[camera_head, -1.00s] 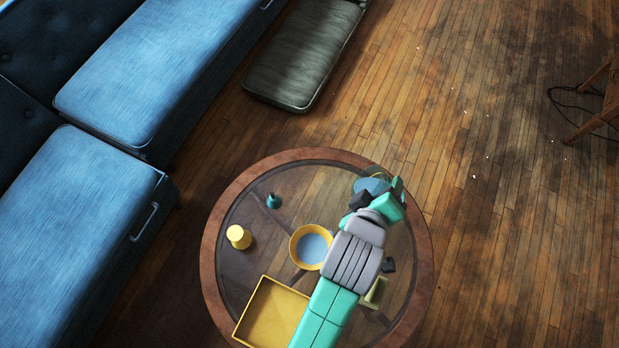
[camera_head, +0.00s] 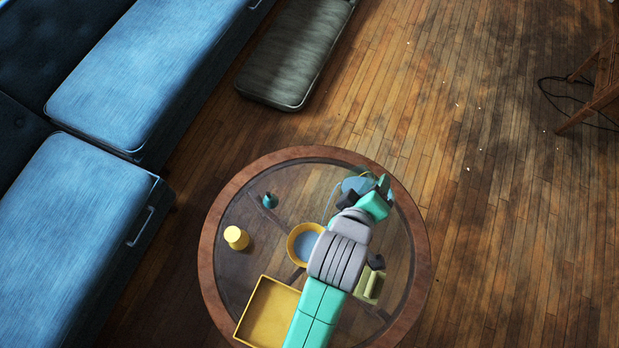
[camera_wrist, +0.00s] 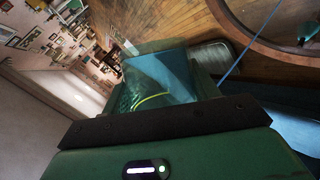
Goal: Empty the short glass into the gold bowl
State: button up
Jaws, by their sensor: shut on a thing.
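My gripper (camera_head: 364,195) is shut on the short glass (camera_head: 353,185), a translucent blue vessel over the far part of the round table. In the wrist view the glass (camera_wrist: 158,80) fills the middle, with a yellow curved line in it, and the room behind appears strongly tilted. The gold bowl (camera_head: 293,243) stands on the table to the lower left of my gripper, with pale blue inside; my arm covers its right edge. A thin pale line curves from beside the glass down toward the bowl. It looks like a stream. How much the glass holds is unclear.
The round glass-topped table (camera_head: 213,215) also bears a yellow cylinder (camera_head: 236,237), a small teal bottle (camera_head: 270,200), a yellow tray (camera_head: 243,332) and an olive block (camera_head: 368,287) beside my arm. A blue sofa (camera_head: 80,220) is at left.

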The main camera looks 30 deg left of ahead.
jog(key=shift+s+a, duration=0.1)
jog(key=shift+a, duration=0.05)
dwell(0.3)
jog(key=shift+s+a+f, duration=0.2)
jog(key=shift+s+f, duration=0.1)
jog(key=shift+s+a, duration=0.1)
jog(key=shift+a, duration=0.05)
dwell(0.7)
jog(key=shift+s+a+f+h+p, duration=0.25)
jog(key=shift+s+f+h+p, duration=0.05)
jog(key=shift+s+p, duration=0.1)
jog(key=shift+s+a+f, duration=0.15)
dwell(0.7)
jog(key=shift+s+n, duration=0.1)
jog(key=shift+n, duration=0.2)
jog(key=shift+s+f, duration=0.1)
jog(key=shift+f, duration=0.05)
jog(key=shift+s, duration=0.1)
dwell(0.4)
jog(key=shift+s+f+h+p, duration=0.3)
jog(key=shift+p, duration=0.05)
